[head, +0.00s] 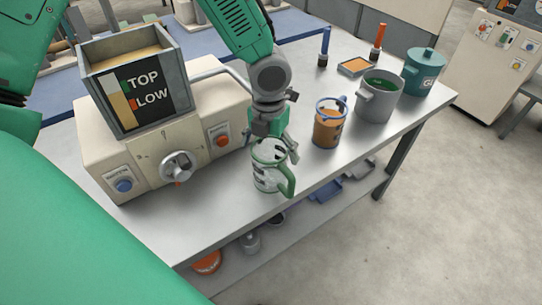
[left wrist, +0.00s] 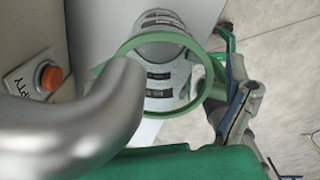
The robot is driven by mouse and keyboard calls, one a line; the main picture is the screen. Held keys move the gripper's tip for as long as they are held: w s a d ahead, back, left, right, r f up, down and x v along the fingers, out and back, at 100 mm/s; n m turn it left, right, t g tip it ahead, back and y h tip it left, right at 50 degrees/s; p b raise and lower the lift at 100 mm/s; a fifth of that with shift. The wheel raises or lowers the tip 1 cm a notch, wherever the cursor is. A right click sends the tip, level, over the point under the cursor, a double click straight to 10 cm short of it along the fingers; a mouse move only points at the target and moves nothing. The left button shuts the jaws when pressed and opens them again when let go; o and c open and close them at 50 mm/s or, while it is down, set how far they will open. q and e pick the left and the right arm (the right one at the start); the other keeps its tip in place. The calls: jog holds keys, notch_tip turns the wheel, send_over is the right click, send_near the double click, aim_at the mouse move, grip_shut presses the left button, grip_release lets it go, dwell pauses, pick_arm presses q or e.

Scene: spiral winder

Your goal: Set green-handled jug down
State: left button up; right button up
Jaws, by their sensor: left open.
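The green-handled jug (head: 268,180) is clear with dark marks, a green rim and a green handle toward the front right. It appears upright on the grey table near its front edge. In the left wrist view the jug (left wrist: 160,75) shows from above through its green rim. My left gripper (head: 272,148) is open at the top of the jug, with its fingers close by the rim. In the left wrist view a finger (left wrist: 238,100) is right of the jug; whether it touches is unclear. My right gripper is not in view.
A beige machine (head: 165,150) with a hopper (head: 130,85) stands left of the jug. Its metal spout (left wrist: 85,115) comes close to the jug's rim. An orange-filled jug (head: 329,125), a grey pot (head: 378,100) and a teal lidded pot (head: 422,75) stand to the right.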

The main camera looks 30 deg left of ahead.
pick_arm(q)
notch_tip(320, 180, up, 9)
jog(key=shift+p, duration=0.45)
jog(key=shift+f, duration=0.15)
